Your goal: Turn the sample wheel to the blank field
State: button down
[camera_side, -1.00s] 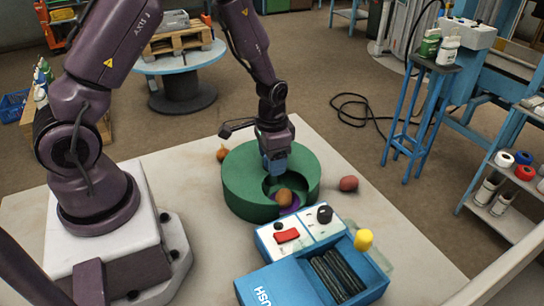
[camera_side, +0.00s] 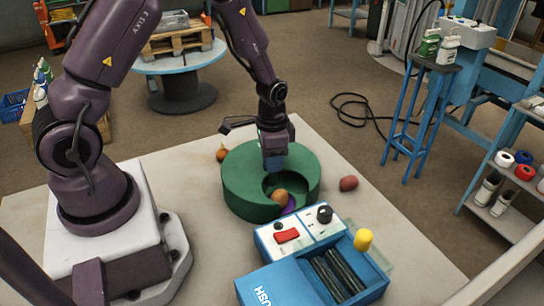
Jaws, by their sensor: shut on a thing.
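The sample wheel sits inside a round green housing (camera_side: 243,190) on the pale table. An opening in the housing's top and front shows part of the inside. A brownish-orange round item (camera_side: 280,196) lies in the opening, beside a purple patch (camera_side: 290,205). My gripper (camera_side: 273,166) points down into the middle of the housing, behind the round item. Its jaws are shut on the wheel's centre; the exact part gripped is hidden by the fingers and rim. I cannot make out a blank field.
A reddish potato-like item (camera_side: 348,183) lies to the right, an onion (camera_side: 222,154) behind left. The table (camera_side: 335,160) is bare at back right.

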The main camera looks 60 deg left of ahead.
jog(key=shift+s+m, duration=0.1)
jog(key=shift+m, duration=6.2)
jog(key=c, duration=0.7)
grip_release()
jog(key=shift+c, duration=0.2)
notch_tip(320, 180, up, 13)
